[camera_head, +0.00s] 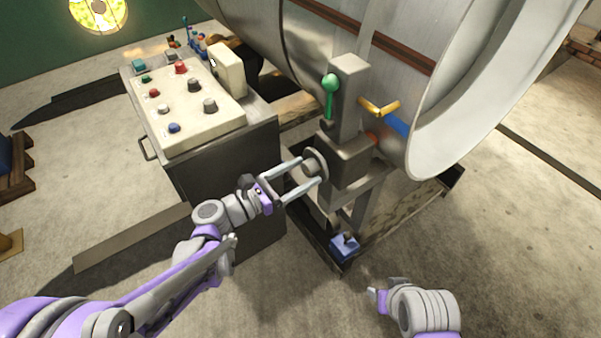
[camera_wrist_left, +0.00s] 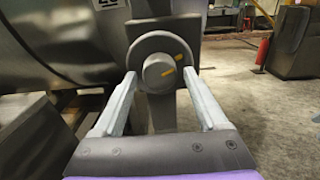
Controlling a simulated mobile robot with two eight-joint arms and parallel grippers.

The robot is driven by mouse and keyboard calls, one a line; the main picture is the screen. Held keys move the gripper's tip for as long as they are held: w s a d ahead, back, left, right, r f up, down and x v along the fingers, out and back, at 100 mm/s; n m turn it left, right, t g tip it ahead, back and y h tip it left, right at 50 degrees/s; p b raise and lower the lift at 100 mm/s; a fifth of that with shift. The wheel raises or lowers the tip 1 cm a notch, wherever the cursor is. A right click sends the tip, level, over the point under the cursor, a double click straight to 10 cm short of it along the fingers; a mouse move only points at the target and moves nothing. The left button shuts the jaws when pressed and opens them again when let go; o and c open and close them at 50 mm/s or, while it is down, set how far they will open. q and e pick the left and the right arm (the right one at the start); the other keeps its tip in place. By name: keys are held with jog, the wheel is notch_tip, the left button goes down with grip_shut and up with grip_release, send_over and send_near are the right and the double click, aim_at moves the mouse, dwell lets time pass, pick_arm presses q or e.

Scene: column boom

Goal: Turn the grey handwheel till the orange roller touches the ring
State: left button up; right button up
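The grey handwheel (camera_head: 315,163) sits on the left face of a grey block on the column. In the left wrist view the handwheel (camera_wrist_left: 148,52) is a round disc with a hub and short yellow marks. My left gripper (camera_head: 310,171) is open, its two fingers pointing at the handwheel, one on each side of the hub; I cannot tell whether they touch it. The orange roller (camera_head: 372,139) shows small at the block's right side, close to the large metal ring (camera_head: 425,150); I cannot tell whether they touch. My right gripper (camera_head: 376,294) is low, away from the column.
A control desk (camera_head: 190,110) with several knobs stands left of the column. A blue pedal box (camera_head: 344,246) lies at the column's foot. The floor at right is mostly clear.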

pick_arm(q)
grip_shut()
jog(key=shift+m, duration=0.3)
jog(key=m, duration=0.4)
jog(key=shift+a+m, duration=0.1)
jog(key=shift+m, duration=0.2)
jog(key=m, duration=0.4)
jog(key=shift+w+r, duration=0.1)
jog(key=m, duration=0.5)
jog(key=shift+m+p, duration=0.35)
jog(key=shift+m, duration=0.05)
jog(key=shift+r+m, duration=0.1)
jog(key=shift+m, duration=2.2)
